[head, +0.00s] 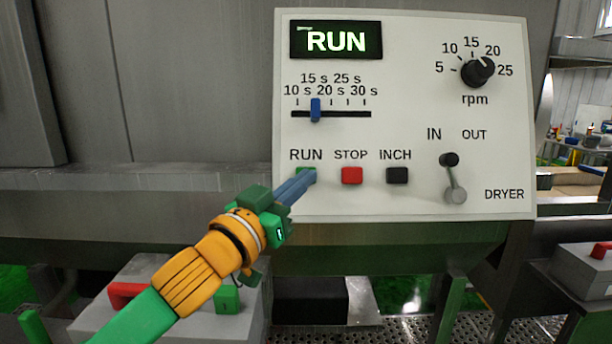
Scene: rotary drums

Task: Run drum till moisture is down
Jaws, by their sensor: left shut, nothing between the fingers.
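The white dryer control panel (400,130) faces me. Its display (336,41) reads RUN in lit letters. My left gripper (311,176) is shut and empty, its fingertips at the green RUN button (303,170) and covering most of it. I cannot tell whether it presses the button. The red STOP button (352,175) and black INCH button (397,175) are to its right. The time slider (316,110) stands between the 10 s and 20 s marks. The rpm knob (478,72) points near 20. The IN/OUT lever (453,178) has its black knob tilted toward IN. No moisture reading shows. My right gripper is out of view.
Grey metal walls (180,90) stand left of and behind the panel. A grey box with a red handle (590,260) is at the right edge, another (125,292) at lower left. Perforated metal flooring (395,330) shows below.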

